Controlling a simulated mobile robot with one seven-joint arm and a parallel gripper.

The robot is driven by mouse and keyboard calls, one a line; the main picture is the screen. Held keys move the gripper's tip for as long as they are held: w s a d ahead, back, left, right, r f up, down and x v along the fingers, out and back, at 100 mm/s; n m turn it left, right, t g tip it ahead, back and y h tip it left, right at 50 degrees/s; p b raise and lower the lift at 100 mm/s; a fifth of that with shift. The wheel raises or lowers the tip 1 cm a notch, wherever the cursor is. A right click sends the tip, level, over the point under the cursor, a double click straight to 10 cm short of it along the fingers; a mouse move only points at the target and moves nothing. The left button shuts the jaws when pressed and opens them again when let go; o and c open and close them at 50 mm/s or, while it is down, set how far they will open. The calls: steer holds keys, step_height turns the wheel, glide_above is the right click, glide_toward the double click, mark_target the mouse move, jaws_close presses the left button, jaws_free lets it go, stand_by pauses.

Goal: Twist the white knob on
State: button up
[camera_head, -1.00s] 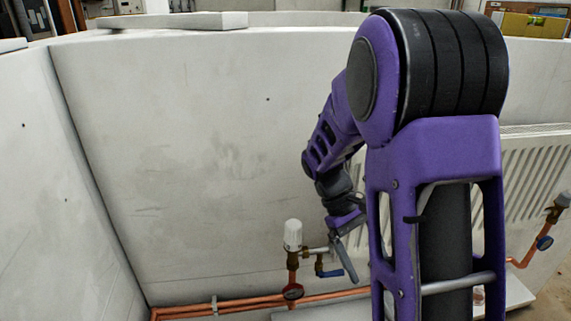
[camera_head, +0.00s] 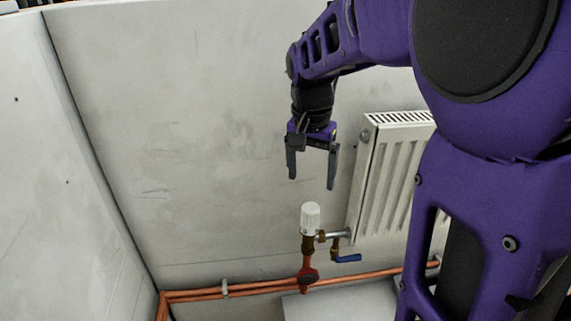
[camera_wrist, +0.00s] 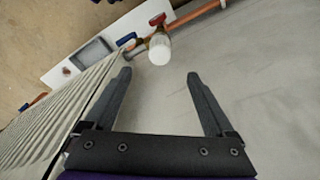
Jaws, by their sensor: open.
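The white knob (camera_head: 311,218) stands upright on a brass valve at the lower left corner of the radiator. My gripper (camera_head: 312,182) is above the knob in the head view, fingers pointing down, open and empty. In the wrist view the knob (camera_wrist: 159,49) shows beyond the fingertips, roughly between them and a little left of centre. My gripper (camera_wrist: 158,76) is apart from the knob there, with nothing between its fingers.
The white radiator (camera_head: 391,180) is right of the knob. A blue lever (camera_head: 347,258) sits just right below it, and a red handle (camera_head: 307,275) is on the pipe underneath. Copper pipes (camera_head: 255,291) run low along the wall. The wall left of the knob is clear.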

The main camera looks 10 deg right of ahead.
mark_target(311, 207)
steer(key=f, duration=0.3)
steer(key=f+b, duration=0.1)
steer(key=f, duration=0.3)
steer(key=w+f+b, duration=0.1)
steer(key=f, duration=0.3)
steer(key=shift+w+d, duration=0.1)
steer(key=shift+d, duration=0.25)
jaws_close()
steer(key=shift+f, duration=0.25)
